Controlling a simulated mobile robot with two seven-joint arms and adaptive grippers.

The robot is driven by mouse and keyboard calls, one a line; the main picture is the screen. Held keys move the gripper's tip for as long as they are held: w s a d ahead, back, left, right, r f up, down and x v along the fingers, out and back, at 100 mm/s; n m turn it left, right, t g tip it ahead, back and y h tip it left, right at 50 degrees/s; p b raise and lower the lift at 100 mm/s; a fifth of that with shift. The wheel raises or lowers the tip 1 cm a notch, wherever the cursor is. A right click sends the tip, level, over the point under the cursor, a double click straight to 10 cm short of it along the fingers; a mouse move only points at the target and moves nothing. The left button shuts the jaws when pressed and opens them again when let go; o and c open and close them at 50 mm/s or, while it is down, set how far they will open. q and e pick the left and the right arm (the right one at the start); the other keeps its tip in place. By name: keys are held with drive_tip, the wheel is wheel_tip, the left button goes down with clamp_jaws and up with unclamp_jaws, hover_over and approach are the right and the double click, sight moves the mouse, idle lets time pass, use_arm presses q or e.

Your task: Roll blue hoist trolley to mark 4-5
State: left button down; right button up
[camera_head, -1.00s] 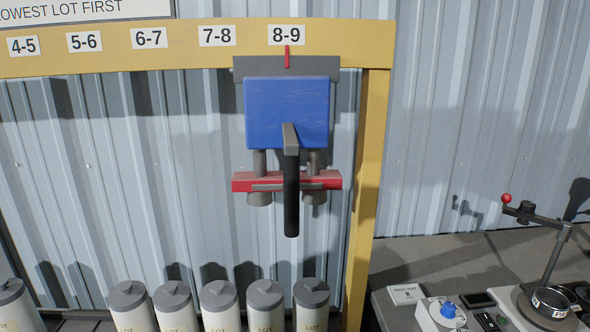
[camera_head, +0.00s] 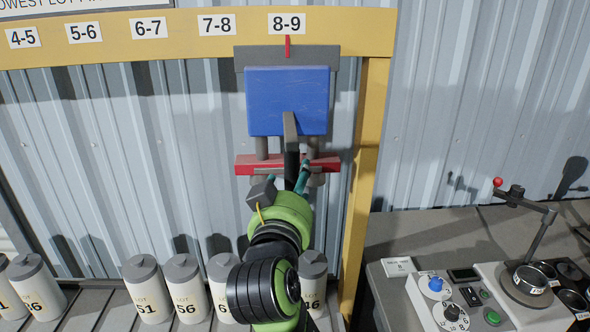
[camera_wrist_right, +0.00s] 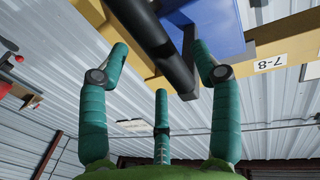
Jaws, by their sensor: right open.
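The blue hoist trolley (camera_head: 288,100) hangs from the yellow beam (camera_head: 180,46), with its red pointer at the 8-9 label (camera_head: 286,23). A dark handle (camera_head: 291,150) hangs from its front, above a red bar (camera_head: 247,164). My right gripper (camera_head: 288,180) is just below and in front of the handle, and its arm hides the handle's lower end. In the right wrist view the open teal fingers (camera_wrist_right: 160,70) stand either side of the black handle (camera_wrist_right: 160,40); contact cannot be told. The 4-5 label (camera_head: 23,38) is at the beam's far left. My left gripper is not in view.
Several white lot canisters (camera_head: 145,290) stand in a row below the beam, some partly behind my right arm. A yellow post (camera_head: 366,160) rises just right of the trolley. A bench with dials and a small stand (camera_head: 530,285) is at the right.

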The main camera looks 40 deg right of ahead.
sight(293, 179)
drive_tip(key=shift+p+x, duration=0.5)
drive_tip(key=shift+x, duration=1.3)
drive_tip(key=shift+c, duration=0.4)
drive_tip(key=shift+s, duration=0.1)
clamp_jaws()
